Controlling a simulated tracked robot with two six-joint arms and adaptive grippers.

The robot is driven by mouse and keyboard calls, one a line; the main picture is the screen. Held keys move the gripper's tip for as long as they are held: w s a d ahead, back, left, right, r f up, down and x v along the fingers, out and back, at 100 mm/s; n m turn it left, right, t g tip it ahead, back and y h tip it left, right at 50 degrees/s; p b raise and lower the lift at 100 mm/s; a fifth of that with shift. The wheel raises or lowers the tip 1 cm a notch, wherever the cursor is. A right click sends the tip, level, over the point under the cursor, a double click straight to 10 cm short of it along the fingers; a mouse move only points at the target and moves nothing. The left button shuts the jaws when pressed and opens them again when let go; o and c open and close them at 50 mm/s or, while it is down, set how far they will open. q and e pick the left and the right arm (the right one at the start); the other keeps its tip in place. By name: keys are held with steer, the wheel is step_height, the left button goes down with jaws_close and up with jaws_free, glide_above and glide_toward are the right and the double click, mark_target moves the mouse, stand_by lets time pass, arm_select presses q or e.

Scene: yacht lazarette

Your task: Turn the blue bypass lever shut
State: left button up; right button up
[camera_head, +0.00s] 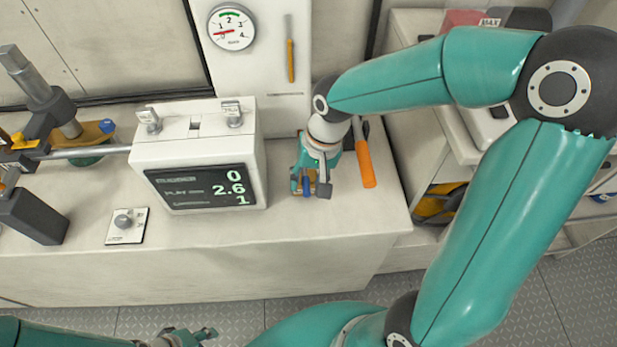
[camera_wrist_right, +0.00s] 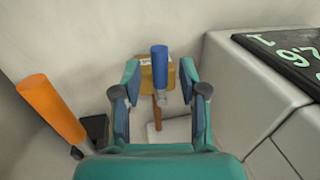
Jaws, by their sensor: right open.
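The blue bypass lever (camera_wrist_right: 159,66) stands up in the right wrist view, in front of a yellow-brown block (camera_wrist_right: 145,75) with a brown stem below. My right gripper (camera_wrist_right: 161,92) is open, with one finger on each side of the lever and a visible gap to each. In the head view the right gripper (camera_head: 311,189) points down on the bench beside the display box, and the blue lever (camera_head: 306,186) shows partly between its fingers. The lever's base is mostly hidden there. My left gripper (camera_head: 190,337) shows only partly at the bottom edge.
The display box (camera_head: 199,160) stands just left of the right gripper. An orange-handled tool (camera_head: 365,164) lies close on its right. A gauge (camera_head: 232,28) hangs on the panel behind. A small knob plate (camera_head: 127,226) and pipework are farther left. The bench front is clear.

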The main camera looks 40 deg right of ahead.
jaws_close()
steer(key=shift+d, duration=0.1)
steer(key=shift+w+a, duration=0.1)
steer(key=shift+a, duration=0.1)
stand_by(0.3)
